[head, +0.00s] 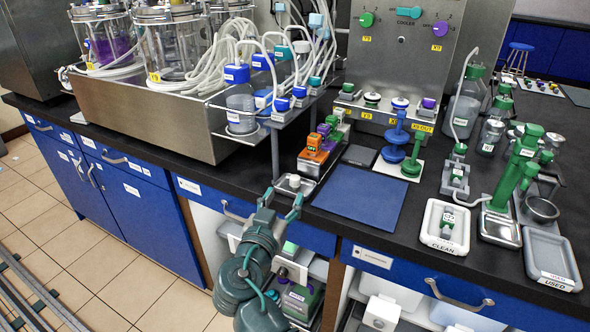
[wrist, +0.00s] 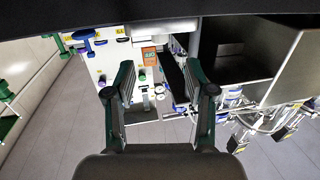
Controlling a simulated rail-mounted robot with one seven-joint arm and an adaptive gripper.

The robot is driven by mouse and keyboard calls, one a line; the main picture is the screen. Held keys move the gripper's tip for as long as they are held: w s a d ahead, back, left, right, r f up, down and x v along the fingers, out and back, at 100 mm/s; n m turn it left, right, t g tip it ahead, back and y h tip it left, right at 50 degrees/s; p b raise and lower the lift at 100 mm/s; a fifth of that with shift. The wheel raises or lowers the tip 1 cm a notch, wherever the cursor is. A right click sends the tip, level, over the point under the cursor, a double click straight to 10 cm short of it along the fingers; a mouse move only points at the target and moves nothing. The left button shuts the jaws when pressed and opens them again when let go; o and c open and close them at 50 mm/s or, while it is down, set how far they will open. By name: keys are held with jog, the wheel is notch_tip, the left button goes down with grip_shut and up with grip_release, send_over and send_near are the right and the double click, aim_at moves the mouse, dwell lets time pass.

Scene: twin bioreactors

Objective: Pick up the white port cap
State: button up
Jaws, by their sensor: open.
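A small white port cap (head: 295,180) sits on a small grey metal tray (head: 282,187) at the front edge of the black bench. My gripper (head: 284,198) is at the bench's front edge, just on the near side of the cap in the head view. Its two fingers are spread apart with nothing held between them. In the wrist view the open fingers of my gripper (wrist: 160,66) stand on either side of the middle. I cannot make out the cap for certain in that view.
An orange block (head: 313,142) and other coloured pieces stand in a rack just behind the tray. A blue mat (head: 360,194) lies to the right. A steel bioreactor base (head: 150,117) with tubing stands to the left. White CLEAN (head: 430,238) and grey USED (head: 548,274) trays are further right.

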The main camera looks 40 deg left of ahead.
aim_at(293, 181)
jog(key=shift+w+r+p, duration=0.1)
jog(key=shift+w+p, duration=0.5)
jog(key=shift+p, duration=3.4)
jog(key=x, duration=0.2)
jog(key=shift+w+a+f, duration=0.25)
jog(key=shift+w+a, duration=0.05)
jog(key=shift+p+x, duration=0.45)
jog(key=shift+x, duration=2.2)
jog(key=shift+s, duration=0.1)
jog(key=c, duration=1)
